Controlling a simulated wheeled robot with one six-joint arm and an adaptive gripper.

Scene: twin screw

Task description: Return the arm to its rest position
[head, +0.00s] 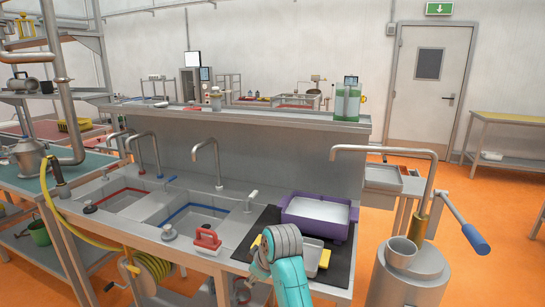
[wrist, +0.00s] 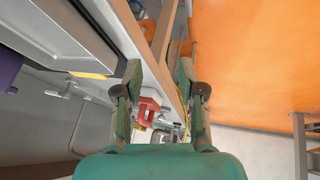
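My gripper (wrist: 158,70) shows in the wrist view with its two dark green fingers spread apart. Nothing is held between them; the counter's edge and parts beyond show through the gap. In the head view my teal and grey arm (head: 288,268) reaches up from the bottom edge, in front of the black mat on the counter. The fingers cannot be made out there.
A purple tray (head: 317,217) and a smaller pale tray (head: 312,254) with yellow ends sit on the black mat (head: 341,262). A red clamp-like part (head: 207,241) is left of my arm. A metal cylinder with a pipe (head: 410,270) stands at right. Orange floor (head: 490,190) lies beyond.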

